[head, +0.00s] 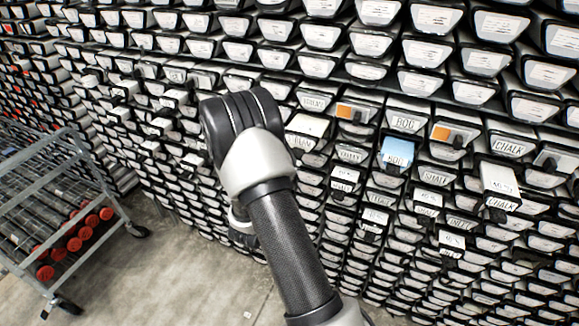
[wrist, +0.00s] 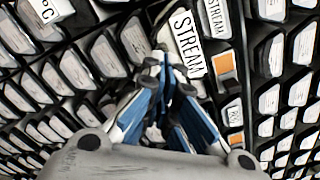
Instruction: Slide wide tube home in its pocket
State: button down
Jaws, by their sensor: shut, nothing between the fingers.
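My gripper (wrist: 168,72) shows in the wrist view with its blue fingers together and nothing between them. Its tips are right by a pale tube end beside a tilted label reading STREAM (wrist: 187,43); I cannot tell whether they touch it. In the head view my arm hides the gripper and the tube ends behind it. Several tube ends stick out of the rack there: a cream one (head: 308,125), a blue-faced one (head: 397,153) and a white one (head: 498,178). I cannot tell which is the wide tube.
A rack of stacked black pockets with white-labelled ends fills the wall. Orange-marked ends show in the head view (head: 357,112) and the wrist view (wrist: 227,75). A grey wheeled cart (head: 70,160) with red-ended tubes stands at left. Bare floor (head: 165,270) lies between cart and rack.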

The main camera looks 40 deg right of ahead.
aim_at(296, 158)
jog(key=shift+x, duration=1.95)
jog(key=v, duration=1.5)
jog(key=shift+d, duration=0.1)
